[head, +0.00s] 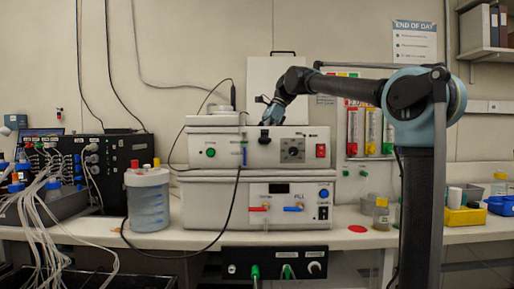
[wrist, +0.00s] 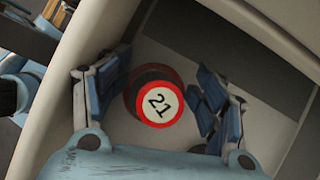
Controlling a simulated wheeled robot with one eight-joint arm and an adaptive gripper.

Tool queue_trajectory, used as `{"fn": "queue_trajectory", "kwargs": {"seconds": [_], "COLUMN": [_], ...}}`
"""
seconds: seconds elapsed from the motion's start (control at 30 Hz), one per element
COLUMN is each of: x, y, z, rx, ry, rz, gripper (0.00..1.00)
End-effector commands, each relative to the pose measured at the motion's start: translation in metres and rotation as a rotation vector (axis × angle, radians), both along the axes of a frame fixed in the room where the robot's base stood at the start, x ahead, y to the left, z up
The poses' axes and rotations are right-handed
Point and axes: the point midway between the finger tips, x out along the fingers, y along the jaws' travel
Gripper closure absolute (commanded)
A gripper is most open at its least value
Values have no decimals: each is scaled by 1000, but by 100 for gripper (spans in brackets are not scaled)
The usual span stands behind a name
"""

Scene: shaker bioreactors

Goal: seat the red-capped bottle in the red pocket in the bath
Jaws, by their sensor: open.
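My gripper (wrist: 157,97) is open, with one finger on each side of the cap and visible gaps. The pale bath (wrist: 130,45) surrounds them. In the head view my gripper (head: 271,115) is at the upper white unit (head: 225,150); the bottle is not visible there.
A white raised panel (head: 270,75) stands behind my gripper. A large clear container (head: 148,200) stands left of the units. A flat red disc (head: 358,228) and a small yellow-capped bottle (head: 381,215) are on the bench at right. A black cable hangs across the units' front.

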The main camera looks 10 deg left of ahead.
Motion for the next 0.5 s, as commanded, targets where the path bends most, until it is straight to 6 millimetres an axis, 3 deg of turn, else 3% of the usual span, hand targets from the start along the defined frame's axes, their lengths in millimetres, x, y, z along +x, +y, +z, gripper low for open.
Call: {"fn": "queue_trajectory", "kwargs": {"seconds": [0.3,0.5], "x": [16,24], "y": [-25,-37], "z": [55,80], "rx": [5,7], "ry": [3,4], "rz": [-6,-4], "gripper": [30,30]}}
